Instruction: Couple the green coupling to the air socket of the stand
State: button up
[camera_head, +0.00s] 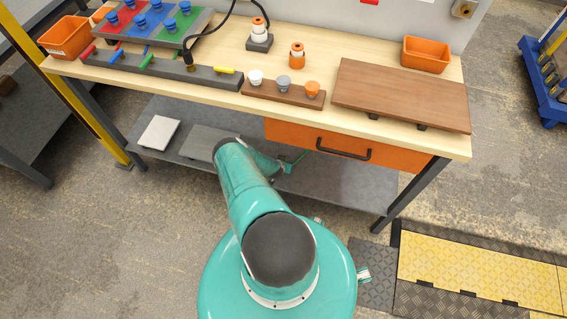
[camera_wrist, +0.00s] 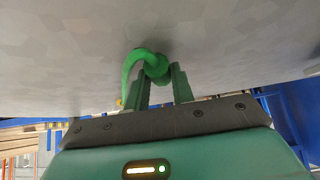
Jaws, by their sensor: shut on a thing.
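My gripper (camera_wrist: 160,88) is shut on a green, curved, hose-like piece, which I take to be the green coupling (camera_wrist: 152,62). It bends over to the left above the fingers in the wrist view. In the head view my gripper (camera_head: 285,168) is in front of the bench, below the tabletop and near the orange drawer, partly hidden by my arm. A small green end (camera_head: 299,157) shows beside it. I cannot make out an air socket or which thing is its stand.
The wooden bench (camera_head: 370,139) carries a grey bar (camera_head: 205,78) with coloured handles, a brown board (camera_head: 405,92), a cup rack (camera_head: 262,91) and an orange bin (camera_head: 427,54). An orange drawer (camera_head: 400,156) and a grey shelf (camera_head: 350,185) lie below. Yellow-topped ramps (camera_head: 450,262) are at the right.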

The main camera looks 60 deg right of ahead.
jog(key=shift+r, duration=2.9)
